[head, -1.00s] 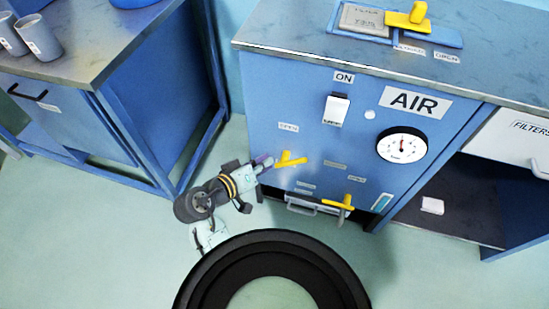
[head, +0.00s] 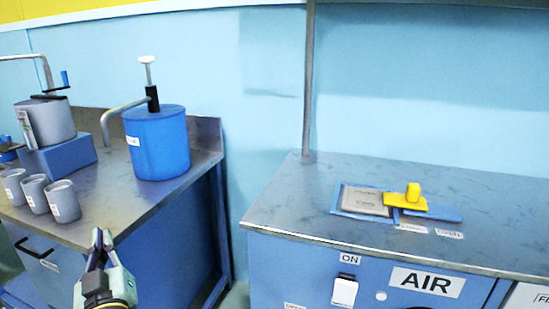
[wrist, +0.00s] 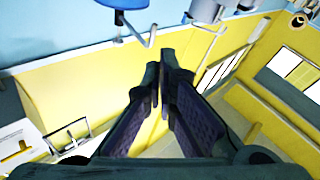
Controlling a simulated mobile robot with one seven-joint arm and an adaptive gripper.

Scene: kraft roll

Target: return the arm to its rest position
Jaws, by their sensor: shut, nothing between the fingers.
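My gripper (head: 101,243) is at the lower left of the head view, fingers pointing up, in front of the left bench. In the wrist view my gripper (wrist: 162,72) has its dark fingers close together with nothing between them. It touches nothing that I can see. Most of my arm is below the head view's frame.
The left bench (head: 100,205) carries several grey cups (head: 62,200), a blue pump container (head: 158,145) and a grey pot (head: 45,120). The right cabinet (head: 290,205) has a yellow-handled slide (head: 408,203) on top and a white switch (head: 344,291) in front. A gap separates them.

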